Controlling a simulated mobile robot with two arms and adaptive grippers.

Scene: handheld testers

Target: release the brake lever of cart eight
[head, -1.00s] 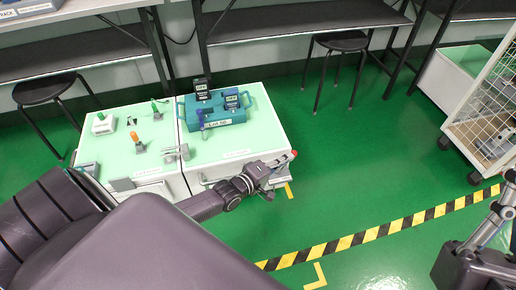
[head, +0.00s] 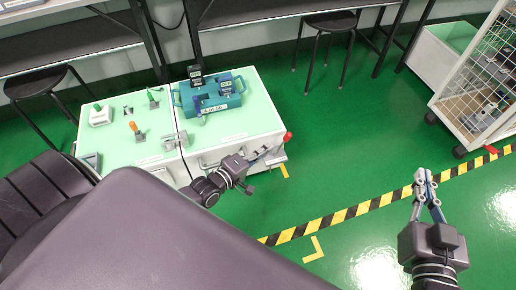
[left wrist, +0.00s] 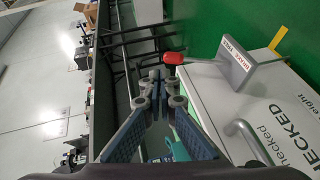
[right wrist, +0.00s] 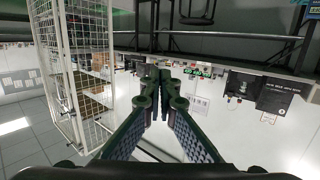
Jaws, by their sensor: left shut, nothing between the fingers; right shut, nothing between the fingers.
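The white cart with a mint top (head: 262,112) stands at centre left in the head view; the left wrist view shows "eight" on its side (left wrist: 290,100). The brake lever has a red knob (head: 288,136) at the cart's right front corner. In the left wrist view the red knob (left wrist: 173,57) sits on a thin rod running to a grey labelled bracket (left wrist: 238,65). My left gripper (head: 268,152) is shut and empty, just left of the knob, apparently apart from it. My right gripper (head: 424,176) is shut and empty over open floor; its fingers also show in the right wrist view (right wrist: 163,90).
A teal tester caddy (head: 215,108) stands on the cart. A second mint-topped surface (head: 112,150) adjoins it on the left. Stools (head: 330,22) and benches line the back. A wire-mesh cage trolley (head: 470,75) stands at right. Green floor right of the cart is clear, with striped tape.

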